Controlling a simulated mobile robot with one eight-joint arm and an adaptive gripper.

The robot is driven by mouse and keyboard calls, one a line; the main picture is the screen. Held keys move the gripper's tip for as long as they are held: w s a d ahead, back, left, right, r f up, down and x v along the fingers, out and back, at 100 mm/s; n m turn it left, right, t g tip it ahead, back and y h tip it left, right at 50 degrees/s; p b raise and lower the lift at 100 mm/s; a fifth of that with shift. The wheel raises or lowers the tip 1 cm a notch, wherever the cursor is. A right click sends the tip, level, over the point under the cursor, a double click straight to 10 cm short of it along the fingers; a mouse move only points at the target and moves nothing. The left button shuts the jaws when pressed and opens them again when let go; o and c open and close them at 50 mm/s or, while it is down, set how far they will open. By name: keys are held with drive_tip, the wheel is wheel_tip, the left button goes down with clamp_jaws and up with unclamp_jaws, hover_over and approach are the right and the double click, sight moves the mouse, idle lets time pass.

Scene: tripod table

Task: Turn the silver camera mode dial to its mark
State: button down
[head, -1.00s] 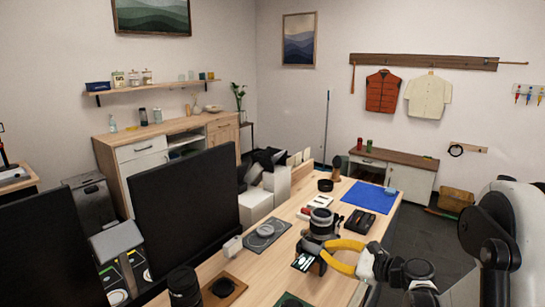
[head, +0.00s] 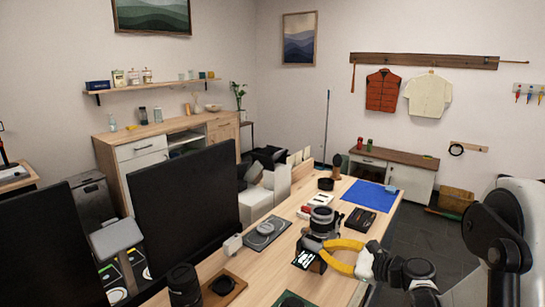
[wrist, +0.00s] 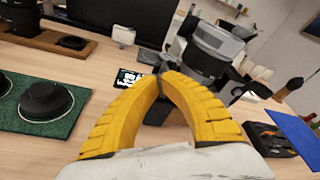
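The camera (head: 321,220) has a silver-grey band and a dark body, and stands on the wooden table (head: 262,277). It also shows at the upper middle right of the wrist view (wrist: 217,42). My gripper (head: 322,250) has yellow fingers and reaches in from the right, its tips low at the camera's near side. In the wrist view the fingertips (wrist: 163,77) come close together in front of a dark part below the camera. I cannot tell whether they touch or hold anything. The mode dial and its mark cannot be made out, as the fingertips cover that area.
A dark card with white print (wrist: 128,78) lies left of the fingertips. A green mat (wrist: 40,112) with dark round items lies at the left. A black tray (head: 359,220) and a blue mat (head: 371,196) lie behind the camera. Black monitors (head: 190,205) stand at the left.

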drive_tip(key=f+v, duration=0.1)
drive_tip(key=v, duration=0.5)
drive_tip(key=shift+w+d, duration=0.2)
drive_tip(key=shift+d, duration=0.1)
